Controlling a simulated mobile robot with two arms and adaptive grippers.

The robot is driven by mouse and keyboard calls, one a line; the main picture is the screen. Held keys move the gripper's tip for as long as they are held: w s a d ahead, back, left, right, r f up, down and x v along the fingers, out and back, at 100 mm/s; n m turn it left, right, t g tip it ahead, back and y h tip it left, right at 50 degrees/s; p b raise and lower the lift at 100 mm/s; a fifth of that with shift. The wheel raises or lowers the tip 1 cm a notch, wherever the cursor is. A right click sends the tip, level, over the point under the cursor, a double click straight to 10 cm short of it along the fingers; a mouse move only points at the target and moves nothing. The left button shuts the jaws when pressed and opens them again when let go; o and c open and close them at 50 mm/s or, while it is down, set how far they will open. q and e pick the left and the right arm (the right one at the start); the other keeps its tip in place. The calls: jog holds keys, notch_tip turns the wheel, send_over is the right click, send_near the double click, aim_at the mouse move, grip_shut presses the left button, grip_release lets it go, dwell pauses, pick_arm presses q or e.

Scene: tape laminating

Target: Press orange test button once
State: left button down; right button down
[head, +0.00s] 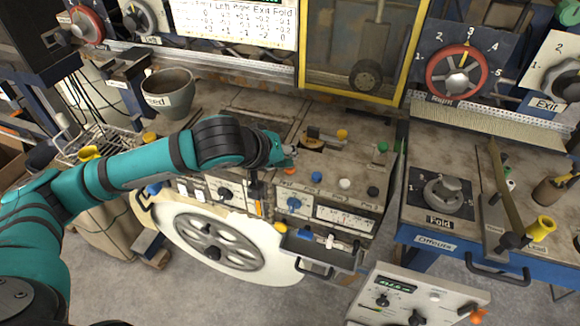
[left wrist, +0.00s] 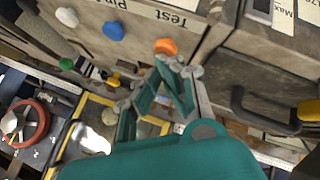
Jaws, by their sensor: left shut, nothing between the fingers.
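The orange test button (head: 290,170) is on the top of the grey machine console, just below my left gripper (head: 291,151). In the left wrist view the orange button (left wrist: 165,46) shows beside the "Test" label. There the fingertips of my left gripper (left wrist: 180,67) are close to the button, with a small visible gap in the picture. Whether they touch it cannot be told. The left gripper is shut and empty. My right gripper is not in view.
A blue button (head: 317,177), a white button (head: 345,184) and a black button (head: 373,192) continue the row to the right. A yellow-knobbed lever (head: 342,134) and a green knob (head: 382,146) stand behind. A yellow-framed window (head: 362,50) rises at the back.

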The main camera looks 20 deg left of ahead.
pick_arm(q)
jog(key=shift+f, duration=0.45)
dwell(0.6)
jog(key=shift+r+p, duration=1.05)
notch_tip(320, 180, up, 5)
jog(key=p, duration=0.5)
jog(key=shift+p, duration=0.4)
